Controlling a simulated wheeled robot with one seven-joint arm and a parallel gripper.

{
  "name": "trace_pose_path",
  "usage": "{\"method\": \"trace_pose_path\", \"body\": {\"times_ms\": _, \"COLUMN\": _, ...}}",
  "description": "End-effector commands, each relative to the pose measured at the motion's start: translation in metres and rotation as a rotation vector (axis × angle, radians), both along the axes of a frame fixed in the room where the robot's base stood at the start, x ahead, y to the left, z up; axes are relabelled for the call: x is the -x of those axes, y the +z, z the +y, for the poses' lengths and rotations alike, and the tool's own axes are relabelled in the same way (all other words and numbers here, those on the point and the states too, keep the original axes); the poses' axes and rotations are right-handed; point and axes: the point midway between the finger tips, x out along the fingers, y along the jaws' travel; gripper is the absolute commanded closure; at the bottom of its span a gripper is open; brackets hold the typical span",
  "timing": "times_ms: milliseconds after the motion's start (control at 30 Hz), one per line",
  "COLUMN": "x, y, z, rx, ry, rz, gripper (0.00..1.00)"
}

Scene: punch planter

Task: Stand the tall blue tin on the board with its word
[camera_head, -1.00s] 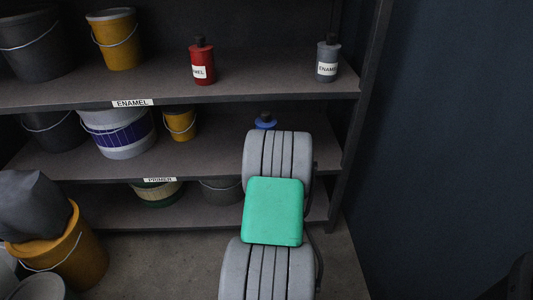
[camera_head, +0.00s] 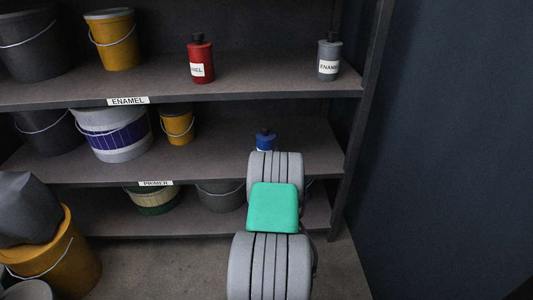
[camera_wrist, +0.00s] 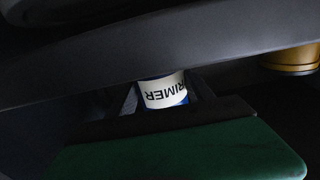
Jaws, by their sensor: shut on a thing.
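The blue tin (camera_head: 265,141) with a dark cap shows above my arm in the head view, in front of the middle board. In the wrist view the tin (camera_wrist: 163,92) has a white label reading PRIMER, upside down in the picture. My gripper (camera_wrist: 165,100) is shut on it, a finger on each side. In the head view my arm hides the gripper and the tin's lower part, so I cannot tell whether it touches the board. The middle board (camera_head: 225,161) has the PRIMER tag (camera_head: 156,183) on its front edge. The upper board (camera_head: 255,84) has the ENAMEL tag (camera_head: 128,101).
A red tin (camera_head: 200,60) and a grey tin (camera_head: 328,60), both with ENAMEL labels, stand on the upper board. Buckets, including a small yellow one (camera_head: 177,124), fill the middle board's left. The shelf's right post (camera_head: 369,85) stands right of my arm.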

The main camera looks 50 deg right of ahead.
Motion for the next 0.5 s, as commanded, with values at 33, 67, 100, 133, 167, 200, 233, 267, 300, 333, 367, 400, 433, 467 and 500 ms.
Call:
{"method": "trace_pose_path", "body": {"times_ms": 33, "x": 0.0001, "y": -0.0022, "z": 0.0001, "rx": 0.0, "ry": 0.0, "rz": 0.0, "gripper": 0.39}}
{"method": "trace_pose_path", "body": {"times_ms": 67, "x": 0.0001, "y": -0.0012, "z": 0.0001, "rx": 0.0, "ry": 0.0, "rz": 0.0, "gripper": 0.37}}
{"method": "trace_pose_path", "body": {"times_ms": 100, "x": 0.0001, "y": -0.0011, "z": 0.0001, "rx": -0.001, "ry": 0.0, "rz": 0.001, "gripper": 0.33}}
{"method": "trace_pose_path", "body": {"times_ms": 133, "x": 0.0001, "y": -0.0011, "z": 0.0001, "rx": -0.001, "ry": 0.0, "rz": 0.001, "gripper": 0.31}}
{"method": "trace_pose_path", "body": {"times_ms": 167, "x": 0.0001, "y": -0.0011, "z": 0.0001, "rx": -0.001, "ry": 0.0, "rz": 0.001, "gripper": 0.28}}
{"method": "trace_pose_path", "body": {"times_ms": 200, "x": 0.0001, "y": -0.0011, "z": 0.0001, "rx": -0.001, "ry": 0.0, "rz": 0.001, "gripper": 0.25}}
{"method": "trace_pose_path", "body": {"times_ms": 233, "x": 0.0001, "y": -0.0011, "z": 0.0001, "rx": -0.001, "ry": 0.0, "rz": 0.001, "gripper": 0.23}}
{"method": "trace_pose_path", "body": {"times_ms": 267, "x": 0.0001, "y": -0.0011, "z": 0.0001, "rx": -0.001, "ry": 0.0, "rz": 0.001, "gripper": 0.2}}
{"method": "trace_pose_path", "body": {"times_ms": 300, "x": 0.0001, "y": -0.0011, "z": 0.0001, "rx": -0.001, "ry": 0.0, "rz": 0.001, "gripper": 0.18}}
{"method": "trace_pose_path", "body": {"times_ms": 333, "x": 0.0001, "y": -0.0011, "z": 0.0001, "rx": -0.001, "ry": 0.0, "rz": 0.001, "gripper": 0.18}}
{"method": "trace_pose_path", "body": {"times_ms": 367, "x": 0.0001, "y": -0.0011, "z": 0.0001, "rx": -0.001, "ry": 0.0, "rz": 0.001, "gripper": 0.18}}
{"method": "trace_pose_path", "body": {"times_ms": 400, "x": 0.0001, "y": -0.0011, "z": 0.0002, "rx": -0.001, "ry": 0.0, "rz": 0.001, "gripper": 0.18}}
{"method": "trace_pose_path", "body": {"times_ms": 433, "x": 0.0001, "y": -0.0011, "z": 0.0002, "rx": -0.001, "ry": 0.0, "rz": 0.001, "gripper": 0.18}}
{"method": "trace_pose_path", "body": {"times_ms": 467, "x": 0.0001, "y": -0.001, "z": 0.0002, "rx": -0.001, "ry": 0.0, "rz": 0.001, "gripper": 0.18}}
{"method": "trace_pose_path", "body": {"times_ms": 500, "x": 0.0001, "y": -0.0008, "z": 0.0001, "rx": -0.001, "ry": 0.0, "rz": 0.001, "gripper": 0.18}}
